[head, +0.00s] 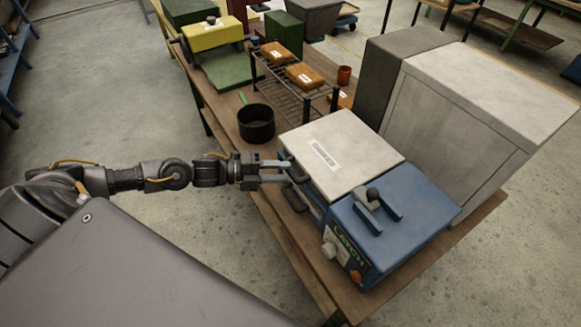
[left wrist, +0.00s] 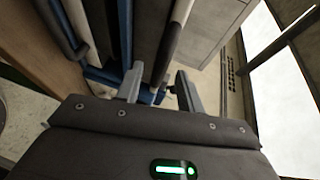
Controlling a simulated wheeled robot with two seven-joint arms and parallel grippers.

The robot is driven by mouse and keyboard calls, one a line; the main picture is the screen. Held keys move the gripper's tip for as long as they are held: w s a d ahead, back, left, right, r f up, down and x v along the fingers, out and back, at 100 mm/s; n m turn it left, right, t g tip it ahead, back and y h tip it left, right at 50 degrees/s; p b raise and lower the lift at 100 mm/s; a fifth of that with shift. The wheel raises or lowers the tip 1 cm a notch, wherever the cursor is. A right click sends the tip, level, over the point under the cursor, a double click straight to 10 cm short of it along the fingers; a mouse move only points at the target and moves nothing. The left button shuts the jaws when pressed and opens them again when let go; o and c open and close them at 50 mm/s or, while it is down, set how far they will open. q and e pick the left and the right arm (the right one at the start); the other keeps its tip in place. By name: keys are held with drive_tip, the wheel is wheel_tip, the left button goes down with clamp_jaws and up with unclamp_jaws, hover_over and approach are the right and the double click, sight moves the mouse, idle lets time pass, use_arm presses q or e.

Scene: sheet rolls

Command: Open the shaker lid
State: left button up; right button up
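The shaker has a pale, flat lid (head: 340,150) with a printed label, lying closed beside a blue housing (head: 395,215) marked LATCH. A dark handle (head: 296,172) is at the lid's left edge. My left gripper (head: 287,171) reaches in from the left at that edge, its two fingers apart around or just beside the handle. In the left wrist view the open fingers (left wrist: 160,86) have a dark bar (left wrist: 174,40) running between them; I cannot tell whether they touch it. My right gripper is not in view.
A black pot (head: 256,124) stands on the wooden table (head: 290,265) behind my left gripper. A wire rack (head: 290,92) with orange packs is farther back. A large grey cabinet (head: 470,120) stands close behind the shaker.

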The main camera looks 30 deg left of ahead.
sight(290, 172)
use_arm(q)
drive_tip(key=shift+p+x, duration=0.45)
drive_tip(key=shift+x, duration=1.25)
clamp_jaws()
